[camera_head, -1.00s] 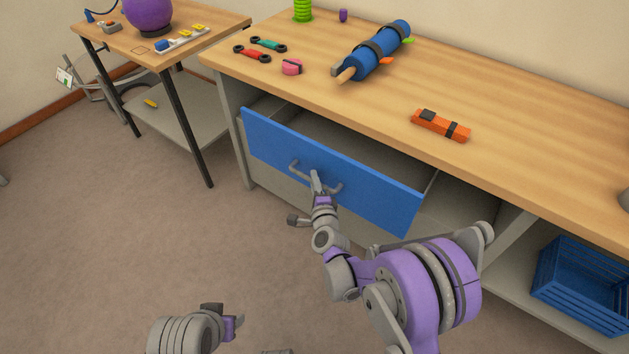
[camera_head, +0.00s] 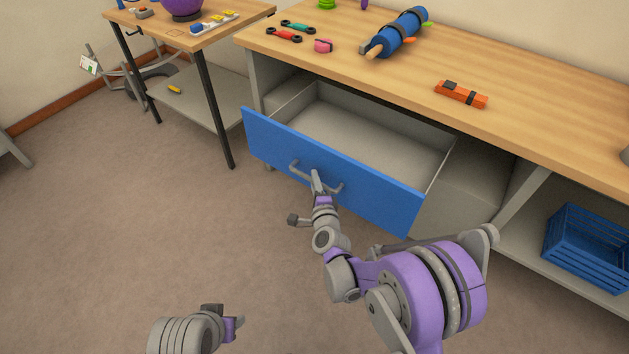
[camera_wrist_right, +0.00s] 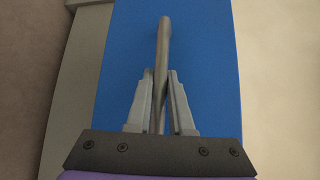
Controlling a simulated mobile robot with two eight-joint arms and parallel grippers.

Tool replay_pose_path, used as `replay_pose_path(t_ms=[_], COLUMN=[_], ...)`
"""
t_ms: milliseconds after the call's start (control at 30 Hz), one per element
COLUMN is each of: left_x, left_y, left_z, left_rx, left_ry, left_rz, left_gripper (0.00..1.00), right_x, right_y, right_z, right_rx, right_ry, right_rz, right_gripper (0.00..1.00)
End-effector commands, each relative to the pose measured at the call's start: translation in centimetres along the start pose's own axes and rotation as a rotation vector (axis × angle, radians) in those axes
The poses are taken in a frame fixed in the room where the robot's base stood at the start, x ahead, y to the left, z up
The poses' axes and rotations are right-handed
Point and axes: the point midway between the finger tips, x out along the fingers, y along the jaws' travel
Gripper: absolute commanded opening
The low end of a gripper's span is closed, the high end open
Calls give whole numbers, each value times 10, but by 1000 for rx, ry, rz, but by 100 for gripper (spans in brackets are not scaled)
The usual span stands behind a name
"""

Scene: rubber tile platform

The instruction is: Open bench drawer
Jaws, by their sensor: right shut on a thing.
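The bench drawer has a blue front (camera_head: 380,188) and a pale grey inside (camera_head: 345,130) that looks empty. It stands well out from under the wooden bench top (camera_head: 540,105). A grey bar handle (camera_head: 299,168) is fixed across the drawer front. My right gripper (camera_head: 318,184) is shut on the handle. In the right wrist view the handle (camera_wrist_right: 163,40) runs between the two fingers (camera_wrist_right: 162,105) against the blue front. My left gripper (camera_head: 226,322) is at the bottom of the head view, away from the drawer. Its fingertips are too unclear to judge.
On the bench top lie a blue strapped roll (camera_head: 400,35), an orange strapped block (camera_head: 461,95) and a pink item (camera_head: 324,46). A blue crate (camera_head: 588,248) sits on the lower shelf at right. A side table (camera_head: 225,28) stands at left. The floor before the drawer is clear.

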Motion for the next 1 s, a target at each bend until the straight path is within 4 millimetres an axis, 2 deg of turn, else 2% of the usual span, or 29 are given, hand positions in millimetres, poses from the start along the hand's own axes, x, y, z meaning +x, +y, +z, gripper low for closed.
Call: replay_pose_path(t_ms=[400, 433, 567, 867, 1000], left_x=[0, 0, 0, 0, -2], left_y=[0, 0, 0, 0, 0], left_z=[0, 0, 0, 0, -1], left_rx=[0, 0, 0, 0, 0], left_ry=[0, 0, 0, 0, 1], left_rz=[0, 0, 0, 0, 0], left_gripper=[50, 50, 50, 50, 50], right_x=[0, 0, 0, -1, -12], right_y=[-1, -1, -1, 0, -1], right_z=[0, 0, 0, 0, 0], right_rx=[-1, -1, 0, 0, 1], right_ry=[1, 1, 1, 1, 1], right_rz=[-2, -2, -2, -1, -1], right_gripper=[0, 25, 49, 50, 50])
